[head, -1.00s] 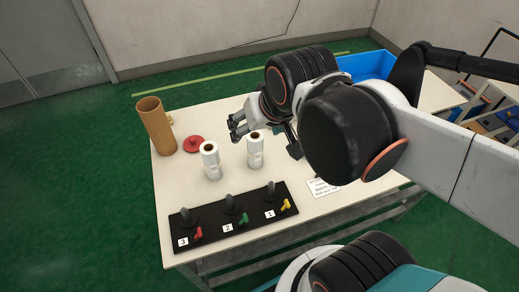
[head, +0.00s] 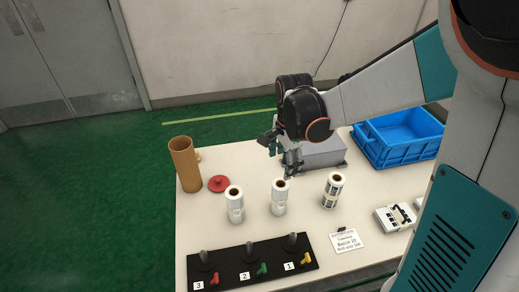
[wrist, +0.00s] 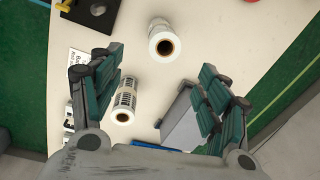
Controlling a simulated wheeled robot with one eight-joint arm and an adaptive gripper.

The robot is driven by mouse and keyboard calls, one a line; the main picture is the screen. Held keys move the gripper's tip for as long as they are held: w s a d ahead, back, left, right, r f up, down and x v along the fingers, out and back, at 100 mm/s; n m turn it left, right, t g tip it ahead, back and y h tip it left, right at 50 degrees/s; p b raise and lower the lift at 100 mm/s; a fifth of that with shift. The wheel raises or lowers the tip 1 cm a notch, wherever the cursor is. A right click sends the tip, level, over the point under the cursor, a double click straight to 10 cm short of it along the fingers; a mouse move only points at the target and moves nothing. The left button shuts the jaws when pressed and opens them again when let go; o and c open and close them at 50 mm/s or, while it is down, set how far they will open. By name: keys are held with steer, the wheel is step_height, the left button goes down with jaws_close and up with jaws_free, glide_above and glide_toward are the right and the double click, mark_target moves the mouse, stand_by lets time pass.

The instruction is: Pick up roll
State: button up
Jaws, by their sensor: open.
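Three rolls stand upright on the table: a plain white left roll (head: 235,210), a plain white middle roll (head: 279,202) and a right roll (head: 331,196) with dark printed patches. Each has a brown core. My gripper (head: 280,156) is open and empty, behind and above the middle roll. In the wrist view, my gripper (wrist: 162,64) has its fingers spread wide. A white roll (wrist: 158,29) shows beyond and between the fingertips, apart from them. The printed roll (wrist: 127,90) is beside the left finger, seen from above.
A black board (head: 250,262) carries several pegs and coloured levers at the front. A brown tube (head: 184,165) and red disc (head: 218,184) are at left. A grey box (head: 320,154) stands behind the arm, and a blue crate (head: 398,140) is at back right. A sign (head: 346,241) lies right.

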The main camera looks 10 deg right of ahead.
mark_target(280, 190)
steer(key=f, duration=0.4)
steer(key=w+f+m+b, duration=0.1)
steer(key=f, duration=0.3)
steer(key=f+m+g+b, duration=0.1)
steer(key=f, duration=0.3)
steer(key=shift+w+f, duration=0.2)
steer(key=shift+w, duration=0.2)
steer(key=f+b, duration=0.1)
steer(key=f, duration=0.2)
steer(key=f+b, duration=0.1)
steer(key=f, duration=0.1)
steer(key=shift+w+d+f+b, duration=0.1)
steer(key=shift+w+d+b, duration=0.15)
steer(key=shift+w+b, duration=0.1)
steer(key=c, duration=1.2)
